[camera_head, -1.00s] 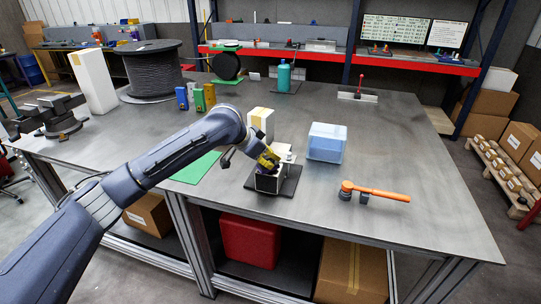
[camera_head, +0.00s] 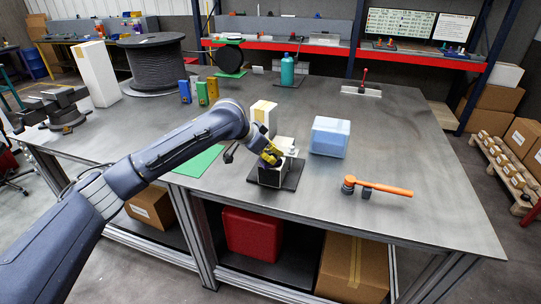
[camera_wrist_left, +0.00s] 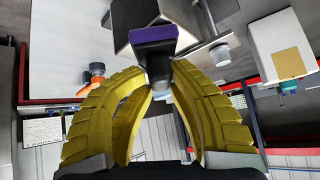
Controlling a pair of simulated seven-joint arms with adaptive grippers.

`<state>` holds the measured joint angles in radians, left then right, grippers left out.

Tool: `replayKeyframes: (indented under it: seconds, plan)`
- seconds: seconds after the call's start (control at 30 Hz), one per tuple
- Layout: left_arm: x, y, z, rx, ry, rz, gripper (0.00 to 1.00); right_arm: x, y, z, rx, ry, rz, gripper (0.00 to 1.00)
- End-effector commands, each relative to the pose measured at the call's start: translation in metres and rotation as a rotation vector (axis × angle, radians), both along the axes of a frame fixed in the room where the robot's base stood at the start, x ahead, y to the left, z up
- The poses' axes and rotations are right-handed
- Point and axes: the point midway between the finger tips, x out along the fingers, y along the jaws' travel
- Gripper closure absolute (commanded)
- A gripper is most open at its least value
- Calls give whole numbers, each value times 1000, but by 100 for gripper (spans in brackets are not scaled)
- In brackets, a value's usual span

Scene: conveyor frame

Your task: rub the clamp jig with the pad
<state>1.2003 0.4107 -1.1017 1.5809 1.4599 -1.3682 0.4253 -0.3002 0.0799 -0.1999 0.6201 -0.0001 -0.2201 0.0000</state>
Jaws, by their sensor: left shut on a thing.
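The clamp jig (camera_head: 270,178) is a small pale and dark block on a black base plate (camera_head: 293,180) near the bench's front edge. My left gripper (camera_head: 270,157), with yellow fingers, is right above the jig. In the left wrist view its fingers are shut on the dark handle of the pad (camera_wrist_left: 154,34), which has a purple face block. The pad lies across the jig's side (camera_wrist_left: 130,42) in that view; I cannot tell whether they touch. The pad is mostly hidden in the head view. My right gripper is not in view.
A white box with a yellow patch (camera_head: 264,116) stands just behind the jig. A green mat (camera_head: 198,161) is to the left.

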Motion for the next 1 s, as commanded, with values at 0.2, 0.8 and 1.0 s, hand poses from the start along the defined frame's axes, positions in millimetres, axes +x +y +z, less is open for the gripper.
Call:
replayKeyframes:
  seconds: [0.2,0.8,1.0]
  plan:
    - [9,-2,-4,4,3,1,100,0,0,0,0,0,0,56]
    - [41,-12,0,1,-1,3,100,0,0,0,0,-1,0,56]
    - [44,-14,1,1,-3,3,100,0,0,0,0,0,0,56]
